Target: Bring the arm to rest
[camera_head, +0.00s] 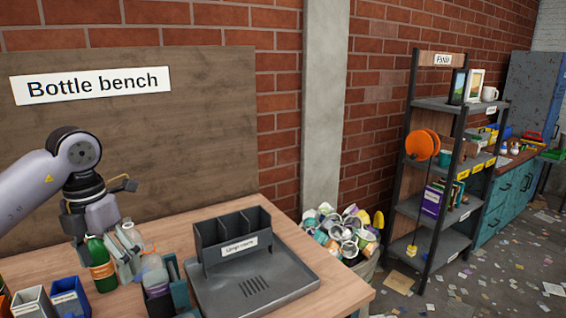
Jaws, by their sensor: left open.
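My left arm comes in from the left, and its left gripper (90,228) points down over the bottle bench (225,216). The gripper is open, just above or around the top of a green bottle (101,268) with an orange label; whether it touches the bottle I cannot tell. Clear or pale bottles (154,272) stand close to the right of the green one. My right gripper is not in view.
A dark grey tray (290,272) with a three-compartment holder (232,236) is at the bench's right. White (33,303) and blue (71,296) bins stand front left. Beyond the bench are a full bin (366,272) and a shelf rack (432,262). Free air lies above the tray.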

